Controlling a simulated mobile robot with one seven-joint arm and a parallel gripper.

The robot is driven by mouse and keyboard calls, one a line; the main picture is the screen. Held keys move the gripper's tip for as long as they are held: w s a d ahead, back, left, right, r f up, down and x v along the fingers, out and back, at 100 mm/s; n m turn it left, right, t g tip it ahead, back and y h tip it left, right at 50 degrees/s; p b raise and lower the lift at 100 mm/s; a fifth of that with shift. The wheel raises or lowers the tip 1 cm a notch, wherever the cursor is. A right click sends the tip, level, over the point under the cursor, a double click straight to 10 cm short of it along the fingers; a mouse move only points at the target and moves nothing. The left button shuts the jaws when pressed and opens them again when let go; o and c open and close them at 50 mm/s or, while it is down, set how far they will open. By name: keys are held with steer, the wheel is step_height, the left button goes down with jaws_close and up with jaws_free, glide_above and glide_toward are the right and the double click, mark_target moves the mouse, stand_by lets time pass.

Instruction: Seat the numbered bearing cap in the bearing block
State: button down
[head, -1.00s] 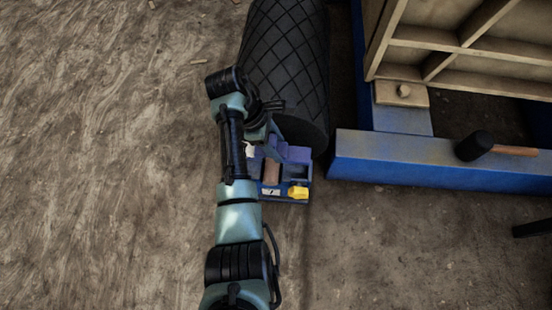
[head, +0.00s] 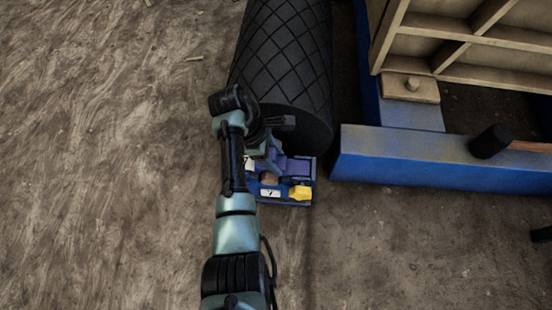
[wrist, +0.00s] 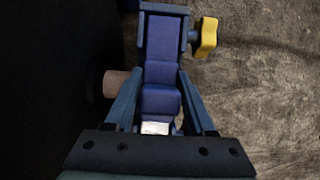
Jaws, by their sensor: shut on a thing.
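The bearing block (head: 286,201) is a blue housing on the ground at the near end of the black roller. It carries a yellow knob (head: 299,192) and a white label (head: 270,193) on its front. A purple-blue piece, seemingly the bearing cap (wrist: 161,100), sits between the two blue fingers of my gripper (wrist: 160,85), which is shut on it. A white plate shows on its near end; I cannot read its number. The yellow knob also shows in the wrist view (wrist: 207,38). Whether the cap touches the block's seat is unclear.
The black roller (head: 285,80) lies close behind the block, and a brown shaft end (wrist: 117,84) shows beside my left finger. A blue beam (head: 430,165) with a black-headed mallet (head: 490,141) lies to the right. Bare ground is free at left and front.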

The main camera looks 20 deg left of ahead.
steer(key=shift+r, duration=0.1)
steer(key=shift+c, duration=1.2)
jaws_free()
steer(key=p+v, duration=0.9)
steer(key=v, duration=0.3)
